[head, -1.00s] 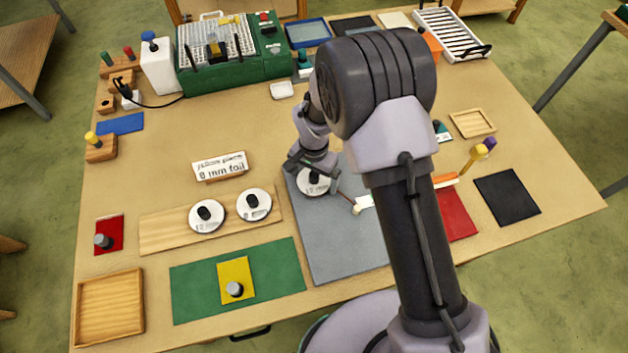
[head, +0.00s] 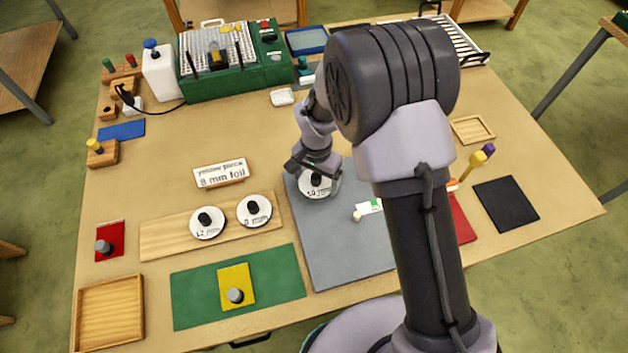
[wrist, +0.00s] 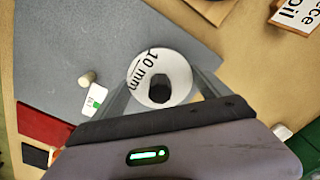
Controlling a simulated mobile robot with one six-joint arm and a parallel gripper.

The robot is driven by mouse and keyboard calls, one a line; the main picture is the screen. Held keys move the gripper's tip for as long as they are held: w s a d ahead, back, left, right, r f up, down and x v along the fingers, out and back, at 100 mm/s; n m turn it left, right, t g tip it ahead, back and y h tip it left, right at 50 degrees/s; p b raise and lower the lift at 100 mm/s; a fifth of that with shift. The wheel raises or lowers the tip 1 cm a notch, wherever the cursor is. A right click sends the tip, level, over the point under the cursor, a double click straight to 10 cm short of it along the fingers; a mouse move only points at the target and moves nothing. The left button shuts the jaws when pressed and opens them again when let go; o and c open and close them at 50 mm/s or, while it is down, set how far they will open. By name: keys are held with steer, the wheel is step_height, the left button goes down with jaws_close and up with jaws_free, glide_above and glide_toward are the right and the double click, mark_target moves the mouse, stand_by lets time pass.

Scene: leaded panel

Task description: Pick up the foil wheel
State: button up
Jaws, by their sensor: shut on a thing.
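A white foil wheel marked 10 mm (head: 318,188) with a black hub is at the upper left of the grey mat. My gripper (head: 313,176) is shut on it. In the wrist view the wheel (wrist: 158,78) sits between the two fingers of my gripper (wrist: 165,82). I cannot tell whether it touches the mat. Two more white wheels lie on a wooden board: the 12 mm wheel (head: 207,222) and the 8 mm wheel (head: 254,210). A card (head: 221,173) reading "yellow piece 8 mm foil" stands behind them.
The grey mat (head: 335,255) also bears a small white-and-green block (head: 369,207) and a pale peg. A green mat (head: 195,293) with a yellow piece (head: 234,281) lies at the front. A green machine (head: 270,65) stands at the back. My arm hides part of the right side.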

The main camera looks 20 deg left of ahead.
steer(key=s+d, duration=0.3)
steer(key=d, duration=0.1)
steer(key=s+d+r, duration=0.1)
steer(key=s+d, duration=0.2)
steer(key=d, duration=0.1)
steer(key=s+d, duration=0.3)
steer(key=d, duration=0.1)
steer(key=shift+s+r, duration=0.15)
steer(key=o, duration=0.6)
steer(key=c, duration=0.6)
